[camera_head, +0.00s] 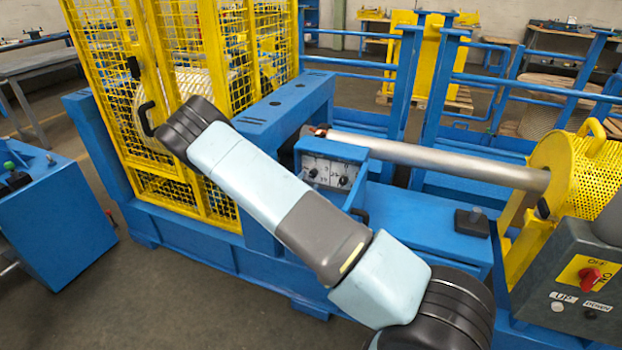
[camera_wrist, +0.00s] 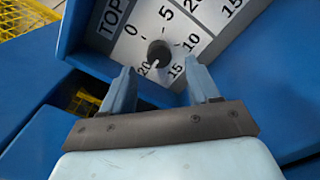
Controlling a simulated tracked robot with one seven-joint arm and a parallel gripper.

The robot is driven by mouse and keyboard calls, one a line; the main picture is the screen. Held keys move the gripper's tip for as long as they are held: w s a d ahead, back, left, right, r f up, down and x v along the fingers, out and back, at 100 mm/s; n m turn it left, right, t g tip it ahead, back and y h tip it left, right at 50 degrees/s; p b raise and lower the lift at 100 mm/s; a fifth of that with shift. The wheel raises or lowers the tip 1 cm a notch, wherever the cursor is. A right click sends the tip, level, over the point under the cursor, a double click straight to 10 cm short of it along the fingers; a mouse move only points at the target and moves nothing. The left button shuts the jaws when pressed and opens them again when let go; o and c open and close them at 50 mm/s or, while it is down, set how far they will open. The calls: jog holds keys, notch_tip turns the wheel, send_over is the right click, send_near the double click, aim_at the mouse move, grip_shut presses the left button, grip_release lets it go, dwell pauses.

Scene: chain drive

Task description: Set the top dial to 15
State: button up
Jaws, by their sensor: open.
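The top dial (camera_wrist: 159,50) is a dark round knob on a white plate marked TOP, with the numbers 0, 5, 10, 15 and 20 around it. Its small white mark seems to point down toward the 20. My gripper (camera_wrist: 159,68) is open in the wrist view, one finger on each side just below the knob. I see no contact with the knob. In the head view the dial panel (camera_head: 328,172) sits in a blue housing, with two dark knobs. My gripper is not visible there.
A second number scale (camera_wrist: 232,8) shows at the wrist view's top edge. The blue housing frames the plate closely. In the head view a metal shaft (camera_head: 440,160) runs right to a yellow perforated guard (camera_head: 585,165). A yellow mesh cage (camera_head: 235,60) stands left.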

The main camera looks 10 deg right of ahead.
aim_at(312, 176)
jog(key=shift+x, duration=2.05)
jog(key=c, duration=1)
